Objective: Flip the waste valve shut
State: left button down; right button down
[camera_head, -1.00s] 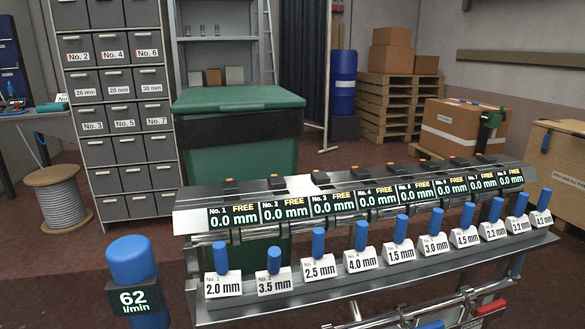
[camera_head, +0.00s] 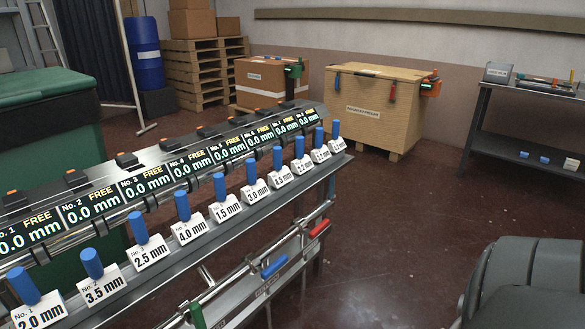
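Pipes run below the front of the long metal bench (camera_head: 225,230), with a red handle (camera_head: 319,228), a blue handle (camera_head: 274,267) and a green handle (camera_head: 197,315) on them. I cannot read any label there, so I cannot tell which is the waste valve or whether it is open or shut. The red handle lies near the bench's far right end, the green one at the lower picture edge. Neither of my grippers is in view.
The bench carries a row of displays (camera_head: 142,187) reading FREE and 0.0 mm, and several blue upright levers (camera_head: 182,206) with size tags. A wooden crate (camera_head: 372,130) and a dark side table (camera_head: 520,130) stand behind. The floor (camera_head: 400,230) right of the bench is clear.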

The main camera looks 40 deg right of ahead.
aim_at(313, 233)
jog(key=z, duration=1.6)
